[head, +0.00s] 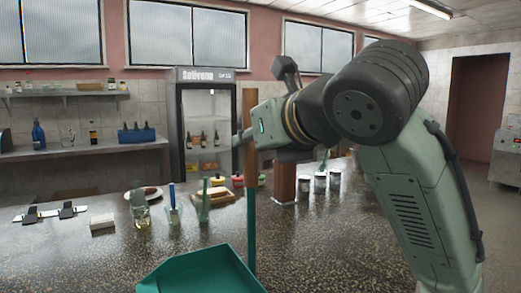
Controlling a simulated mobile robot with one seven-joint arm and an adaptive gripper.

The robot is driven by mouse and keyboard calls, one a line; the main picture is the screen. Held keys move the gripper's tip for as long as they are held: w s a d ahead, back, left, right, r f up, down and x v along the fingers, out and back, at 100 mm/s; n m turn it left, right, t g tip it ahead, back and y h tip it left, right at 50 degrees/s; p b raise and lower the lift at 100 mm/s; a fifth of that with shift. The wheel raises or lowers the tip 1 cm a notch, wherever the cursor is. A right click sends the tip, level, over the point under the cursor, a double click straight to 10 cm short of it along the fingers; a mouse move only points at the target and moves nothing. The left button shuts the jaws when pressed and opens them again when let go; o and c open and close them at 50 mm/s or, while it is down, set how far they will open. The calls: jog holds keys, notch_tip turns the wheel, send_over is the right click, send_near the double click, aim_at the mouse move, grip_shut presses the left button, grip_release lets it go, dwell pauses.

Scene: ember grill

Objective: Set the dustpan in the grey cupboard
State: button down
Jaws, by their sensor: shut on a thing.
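The dustpan has a teal pan (200,272) at the bottom centre and a tall upright handle, teal below and brown above (250,125). My gripper (243,137) is shut on the brown part of the handle, and the pan hangs in front of the speckled counter. The pan's lower edge is cut off by the frame. I cannot pick out a plain grey cupboard. A grey-framed, glass-door cabinet (176,125) with bottles inside stands against the back wall, behind the dustpan handle.
The dark speckled counter (95,262) spans the view. A wall shelf (60,94) is at left. Floor shows at right (490,210).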

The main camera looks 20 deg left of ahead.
jog(key=shift+w+a+f+p, duration=0.35)
jog(key=shift+w+f, duration=0.3)
jog(key=shift+w, duration=0.4)
jog(key=shift+w+a+f+p, duration=0.35)
jog(key=shift+w+f, duration=0.35)
jog(key=shift+w, duration=0.4)
jog(key=shift+w+a+f+p, duration=0.35)
jog(key=shift+w+f, duration=0.3)
jog(key=shift+w, duration=0.4)
jog(key=shift+f, duration=0.2)
jog(key=c, duration=1.4)
grip_release()
jog(key=shift+c, duration=0.2)
